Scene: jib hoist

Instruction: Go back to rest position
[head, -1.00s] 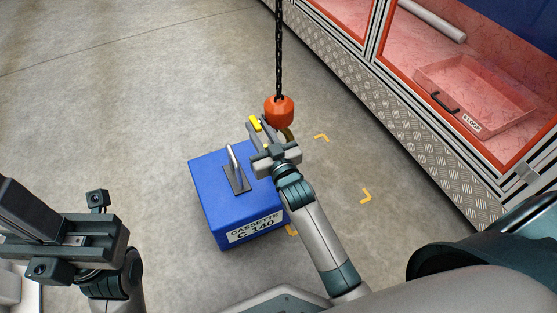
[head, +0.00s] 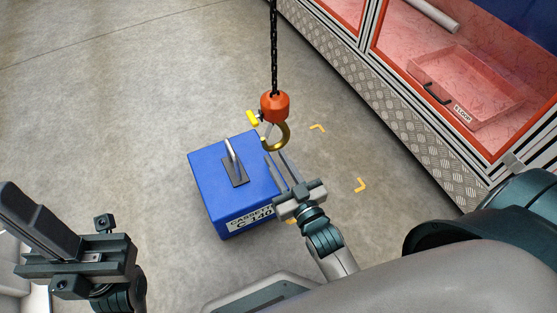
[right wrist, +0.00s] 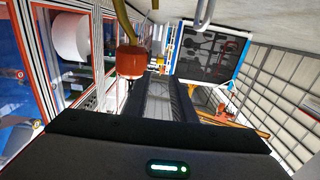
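The orange hook block (head: 274,106) hangs on a black chain (head: 273,45), with a brass hook (head: 285,138) below and a yellow tab at its side. The blue cassette (head: 207,180), labelled C 140, stands on the floor. Its metal handle (head: 231,150) is upright, left of the hook and apparently apart from it. My right gripper (head: 275,158) is open and empty, just below the hook in the picture, beside the cassette's right side. In the right wrist view the orange block (right wrist: 131,61) shows beyond the fingers. My left gripper (head: 35,220) is at lower left; its finger gap is hidden.
A red-framed cabinet (head: 376,30) with a tread-plate base (head: 400,130) runs along the right. A tray (head: 465,85) with a black handle lies inside it. Yellow corner marks (head: 361,186) lie on the floor. The floor to the left is clear.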

